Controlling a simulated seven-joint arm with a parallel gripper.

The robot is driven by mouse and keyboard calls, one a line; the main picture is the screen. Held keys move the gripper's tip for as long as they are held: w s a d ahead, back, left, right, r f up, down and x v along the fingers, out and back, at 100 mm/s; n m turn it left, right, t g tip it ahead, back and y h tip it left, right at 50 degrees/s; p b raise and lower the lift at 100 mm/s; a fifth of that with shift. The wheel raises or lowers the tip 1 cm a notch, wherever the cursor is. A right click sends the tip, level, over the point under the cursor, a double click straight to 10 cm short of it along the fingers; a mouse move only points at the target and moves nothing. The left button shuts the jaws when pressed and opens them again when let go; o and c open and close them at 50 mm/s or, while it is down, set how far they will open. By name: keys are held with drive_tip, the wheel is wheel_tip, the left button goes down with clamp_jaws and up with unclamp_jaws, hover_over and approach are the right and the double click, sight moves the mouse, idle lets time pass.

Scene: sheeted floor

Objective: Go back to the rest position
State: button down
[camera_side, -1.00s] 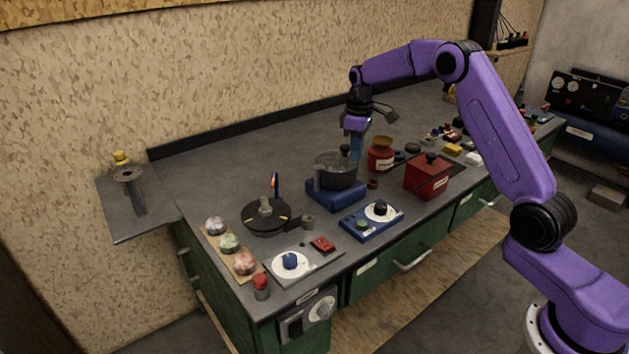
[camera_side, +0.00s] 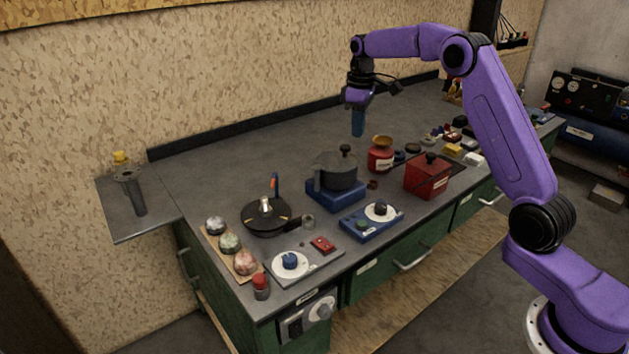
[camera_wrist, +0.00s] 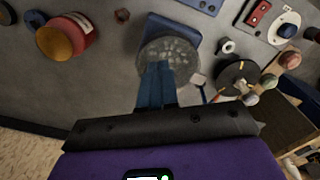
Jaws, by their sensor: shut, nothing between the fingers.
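My gripper (camera_side: 358,122) has blue fingers and a purple body.
A red jar (camera_side: 380,158), a red box (camera_side: 426,179) and a black pan (camera_side: 262,221) stand near the pot. Several small items line the right back. The back left worktop (camera_side: 240,150) is clear, bounded by a wall.

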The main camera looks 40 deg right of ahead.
drive_tip(key=s+a+r+n, duration=0.2)
drive_tip(key=s+a+n, duration=0.1)
drive_tip(key=s+a, duration=1.5)
drive_tip(key=s+d+f+n, duration=0.1)
drive_tip(key=s+d+f, duration=0.1)
drive_tip(key=s, duration=1.1)
drive_tip(key=s+d+f+n, duration=0.2)
drive_tip(key=s+d, duration=0.1)
drive_tip(key=s, duration=1)
drive_tip(key=shift+n, duration=0.3)
